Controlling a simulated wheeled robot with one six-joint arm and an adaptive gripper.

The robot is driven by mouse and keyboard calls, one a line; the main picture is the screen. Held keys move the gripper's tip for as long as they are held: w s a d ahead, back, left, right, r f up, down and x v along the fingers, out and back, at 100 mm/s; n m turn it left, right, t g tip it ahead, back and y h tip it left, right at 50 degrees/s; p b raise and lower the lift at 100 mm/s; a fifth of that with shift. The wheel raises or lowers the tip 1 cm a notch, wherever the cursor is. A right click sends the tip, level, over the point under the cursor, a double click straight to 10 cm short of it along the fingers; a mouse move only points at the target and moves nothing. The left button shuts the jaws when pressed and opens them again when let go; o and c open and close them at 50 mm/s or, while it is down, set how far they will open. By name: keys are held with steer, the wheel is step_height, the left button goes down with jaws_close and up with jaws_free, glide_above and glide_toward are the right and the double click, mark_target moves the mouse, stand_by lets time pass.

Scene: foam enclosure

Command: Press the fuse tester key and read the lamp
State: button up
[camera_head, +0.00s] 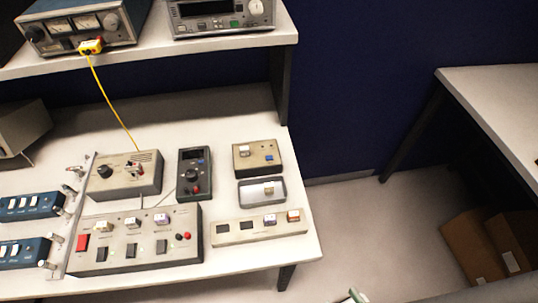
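A small beige box (257,171) stands at the right of the bench, behind a small grey tray. It has a blue key (269,157) and a pale block (244,151) on its top. It looks like the fuse tester, but no label is readable. A small dark dot shows near the key; I cannot tell whether it is the lamp or whether it is lit. The grey tray (249,201) holds one small pale block (268,190).
A beige rack (245,238) with pale blocks and dark slots lies at the bench's front right. A larger panel (120,268) with a red switch stands left of it. A black handheld meter (192,174) and a knobbed box (128,190) stand behind. Open floor (350,230) lies right.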

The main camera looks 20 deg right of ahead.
jaws_close()
stand_by(1.3)
